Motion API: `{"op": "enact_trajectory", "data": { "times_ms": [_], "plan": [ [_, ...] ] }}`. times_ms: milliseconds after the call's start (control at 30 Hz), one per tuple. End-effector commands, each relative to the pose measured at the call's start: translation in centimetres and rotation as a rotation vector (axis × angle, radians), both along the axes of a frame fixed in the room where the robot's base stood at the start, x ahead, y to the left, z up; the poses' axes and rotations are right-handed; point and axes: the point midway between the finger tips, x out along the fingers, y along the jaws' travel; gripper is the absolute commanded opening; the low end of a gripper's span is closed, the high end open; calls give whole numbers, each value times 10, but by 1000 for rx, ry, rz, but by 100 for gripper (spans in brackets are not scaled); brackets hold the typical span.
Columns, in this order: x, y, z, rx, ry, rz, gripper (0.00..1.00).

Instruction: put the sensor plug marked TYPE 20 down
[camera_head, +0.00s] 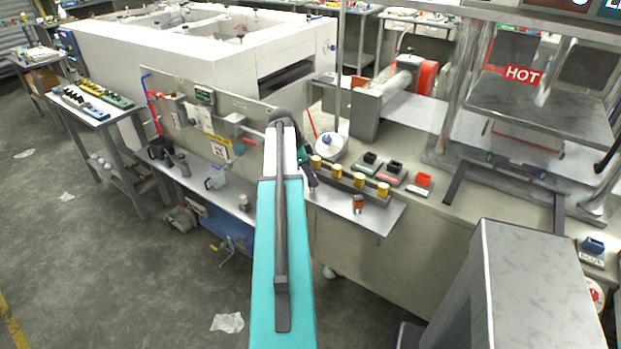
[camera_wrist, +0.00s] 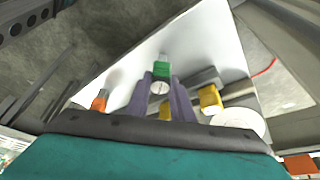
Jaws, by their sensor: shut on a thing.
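My gripper (camera_wrist: 159,97) has purple fingers. They are shut on a sensor plug (camera_wrist: 161,69) with a green body, a pale round face and a grey end. The TYPE 20 marking cannot be read. In the head view my gripper (camera_head: 311,179) is past the end of my arm, at the left end of the white shelf (camera_head: 376,222). The held plug cannot be made out there. The wrist view shows the pale shelf behind the plug; whether they touch cannot be told.
An orange plug (camera_head: 359,203) stands on the shelf, right of my gripper; it also shows in the wrist view (camera_wrist: 100,101). A rail with several yellow pieces (camera_head: 359,180) runs along the shelf's back. Dark and red blocks (camera_head: 424,180) sit on the bench. The shelf front looks clear.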

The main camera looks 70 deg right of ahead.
Motion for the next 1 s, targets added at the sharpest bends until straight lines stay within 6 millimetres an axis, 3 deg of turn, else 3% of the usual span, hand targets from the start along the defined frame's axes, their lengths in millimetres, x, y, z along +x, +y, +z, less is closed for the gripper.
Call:
{"op": "enact_trajectory", "data": {
  "times_ms": [500,533,633,1000],
  "plan": [
    [0,0,-6,-1,0,0,0],
    [0,0,-6,-2,-1,1,24],
    [0,0,-6,-1,0,0,40],
    [1,0,-4,-1,0,0,40]
  ]
}}
